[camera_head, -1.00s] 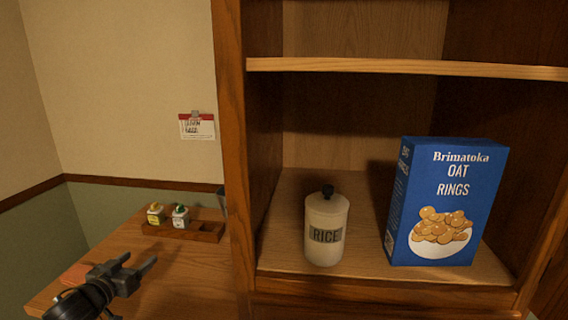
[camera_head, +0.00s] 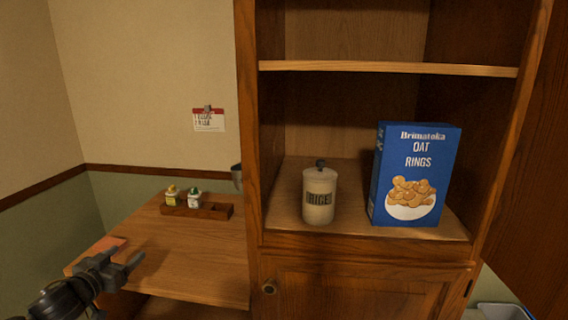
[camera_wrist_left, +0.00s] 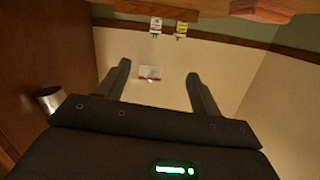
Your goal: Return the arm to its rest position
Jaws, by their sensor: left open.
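My left gripper (camera_head: 122,264) is at the lower left of the head view, above the left part of the wooden counter. Its two fingers are apart with nothing between them. In the left wrist view the open fingers (camera_wrist_left: 160,84) also show, with only the wall and a small card behind them. My right gripper is not in view.
A white RICE canister (camera_head: 319,196) and a blue cereal box (camera_head: 414,174) stand upright in the cabinet (camera_head: 300,240). A wooden tray (camera_head: 215,211) with two small bottles sits on the counter (camera_head: 190,265). A metal cup (camera_wrist_left: 51,99) is beside the cabinet.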

